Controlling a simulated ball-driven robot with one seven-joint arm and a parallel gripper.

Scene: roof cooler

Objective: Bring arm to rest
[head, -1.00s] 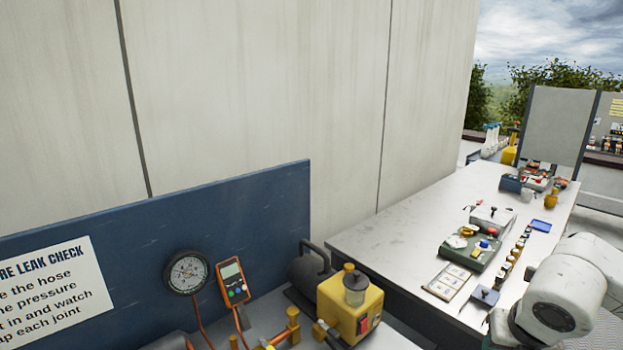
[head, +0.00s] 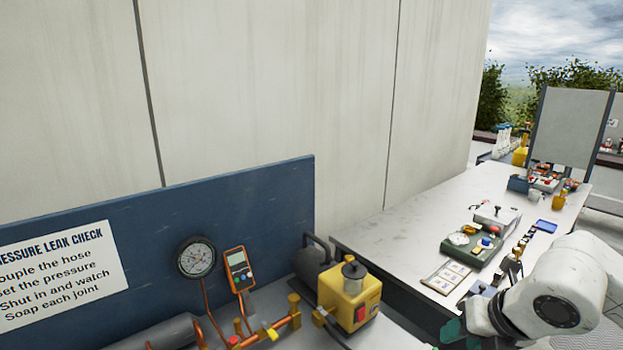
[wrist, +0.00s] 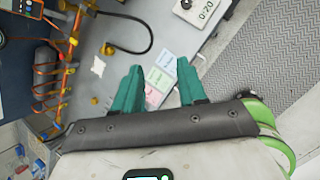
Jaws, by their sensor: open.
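My arm (head: 552,290) shows as a white link at the lower right of the head view, in front of the white bench. My gripper (wrist: 160,72) shows in the wrist view with two teal fingers spread apart and nothing between them. Below the fingers lie coloured cards on a grey bench top, apart from the gripper. In the head view the fingers are mostly hidden by the arm link and the frame's lower edge.
A blue panel (head: 150,240) carries a pressure gauge (head: 196,258) and an orange meter (head: 239,268). A yellow pump (head: 350,296) stands beside it. The white bench (head: 420,225) holds a green tray (head: 462,248). A patterned floor strip (wrist: 265,60) lies right in the wrist view.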

